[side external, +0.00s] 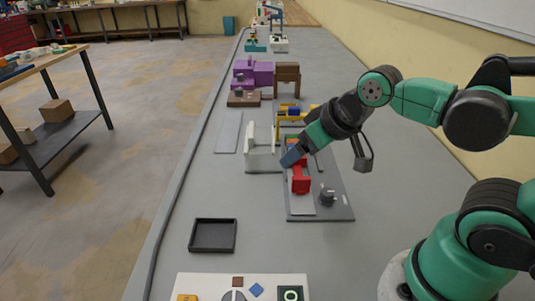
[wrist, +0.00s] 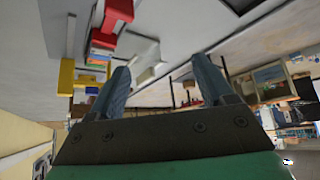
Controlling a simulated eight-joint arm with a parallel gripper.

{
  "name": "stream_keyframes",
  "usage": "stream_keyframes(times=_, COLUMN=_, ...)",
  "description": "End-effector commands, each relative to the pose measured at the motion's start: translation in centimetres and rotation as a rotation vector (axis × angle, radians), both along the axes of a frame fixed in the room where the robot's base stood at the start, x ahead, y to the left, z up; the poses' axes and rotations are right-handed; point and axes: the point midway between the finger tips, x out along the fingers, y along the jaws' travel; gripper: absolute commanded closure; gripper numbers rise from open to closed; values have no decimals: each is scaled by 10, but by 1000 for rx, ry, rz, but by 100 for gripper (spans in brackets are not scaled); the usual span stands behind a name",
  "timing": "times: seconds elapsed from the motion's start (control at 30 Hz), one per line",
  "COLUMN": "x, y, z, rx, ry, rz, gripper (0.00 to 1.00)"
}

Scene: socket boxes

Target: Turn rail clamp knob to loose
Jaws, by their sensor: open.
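A dark knob (side external: 327,196) stands on the right of a grey base plate (side external: 335,212) in the side external view. A red block-like part (side external: 300,180) stands left of it on a pale strip of the same plate. My gripper (side external: 291,157) has blue fingers and hangs just behind the red part, apart from the knob. In the wrist view my gripper (wrist: 163,80) is open, its two fingers well apart with nothing between them. The red part (wrist: 112,22) shows at the upper left there. I cannot make out the knob in the wrist view, nor read its setting.
A white bracket (side external: 262,158) stands left of the plate and a yellow part (side external: 305,113) behind it. A black tray (side external: 213,235) and a white panel (side external: 205,284) lie in front. Purple blocks (side external: 252,74) stand farther back. The bench around the tray is clear.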

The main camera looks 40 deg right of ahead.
Motion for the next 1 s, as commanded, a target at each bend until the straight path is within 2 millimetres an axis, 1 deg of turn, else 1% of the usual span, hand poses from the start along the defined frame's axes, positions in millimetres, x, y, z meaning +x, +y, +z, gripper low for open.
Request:
stream_keyframes(times=0.03, x=1, y=-3, z=-2, rx=13, ry=19, rz=-31, gripper=43)
stream_keyframes(times=0.07, x=1, y=-5, z=-4, rx=27, ry=39, rz=-60, gripper=51)
stream_keyframes(times=0.17, x=1, y=-18, z=-14, rx=94, ry=138, rz=-218, gripper=51)
stream_keyframes(times=0.4, x=-10, y=-53, z=-48, rx=258, ry=418, rz=-721, gripper=51)
stream_keyframes(times=0.53, x=-17, y=-64, z=-61, rx=301, ry=510, rz=-909, gripper=51)
stream_keyframes(times=0.6, x=-20, y=-67, z=-65, rx=311, ry=539, rz=-967, gripper=51)
stream_keyframes(times=0.7, x=-21, y=-68, z=-69, rx=317, ry=555, rz=-1000, gripper=51)
stream_keyframes(times=0.83, x=-21, y=-68, z=-79, rx=317, ry=556, rz=-1001, gripper=51)
stream_keyframes(times=1.0, x=-21, y=-68, z=-97, rx=317, ry=554, rz=-999, gripper=51)
